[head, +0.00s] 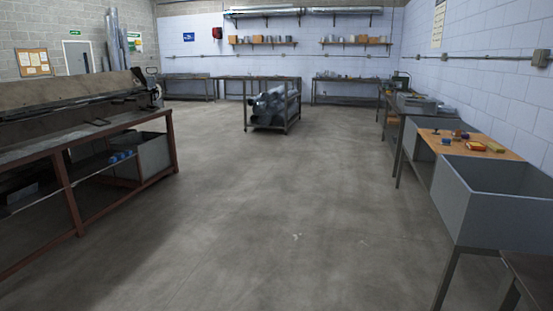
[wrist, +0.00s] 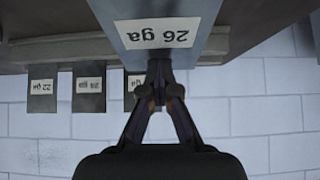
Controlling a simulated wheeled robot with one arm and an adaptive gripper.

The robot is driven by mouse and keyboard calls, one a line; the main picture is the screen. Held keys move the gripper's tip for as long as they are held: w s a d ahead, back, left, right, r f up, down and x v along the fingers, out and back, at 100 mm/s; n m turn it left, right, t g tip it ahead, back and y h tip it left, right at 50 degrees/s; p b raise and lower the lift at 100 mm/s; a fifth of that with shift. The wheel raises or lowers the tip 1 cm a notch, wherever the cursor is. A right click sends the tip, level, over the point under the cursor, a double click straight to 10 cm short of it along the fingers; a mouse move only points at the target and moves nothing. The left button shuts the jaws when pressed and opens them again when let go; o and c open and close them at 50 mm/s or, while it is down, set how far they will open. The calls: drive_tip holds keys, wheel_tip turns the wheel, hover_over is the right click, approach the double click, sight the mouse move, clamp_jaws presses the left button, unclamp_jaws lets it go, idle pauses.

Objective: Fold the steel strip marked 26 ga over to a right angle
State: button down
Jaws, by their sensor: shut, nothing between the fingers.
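The steel strip marked 26 ga (wrist: 205,12) fills the top middle of the wrist view. Its white label reads upside down there. It looks larger than the other strips and widens toward the top edge of the picture; I cannot tell its exact angle. My gripper (wrist: 160,68) is shut and empty, its fingertips at the strip's lower edge in the picture, just below the label. I cannot tell whether they touch it. Neither the strip nor my gripper can be made out in the head view.
Several other labelled strips, one marked 22 ga (wrist: 42,102), stand in a row along a grey bar (wrist: 60,49). In the head view, a long machine bench (head: 70,190) is at left, a pipe rack (head: 285,118) ahead, and a grey bin (head: 490,195) at right. The middle floor is clear.

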drive_tip(key=shift+s+d+f, duration=0.1)
drive_tip(key=shift+s+f, duration=0.05)
drive_tip(key=shift+f, duration=0.2)
drive_tip(key=shift+d+f+b, duration=0.3)
drive_tip(key=shift+f+b, duration=0.3)
drive_tip(key=shift+f, duration=0.15)
drive_tip(key=shift+s+d+f+b, duration=0.1)
drive_tip(key=shift+d+f+b, duration=0.05)
drive_tip(key=shift+f+b, duration=0.75)
drive_tip(key=shift+f+b, duration=0.5)
drive_tip(key=shift+d+r+p, duration=0.1)
drive_tip(key=shift+r+p, duration=2.5)
drive_tip(key=shift+r, duration=1.75)
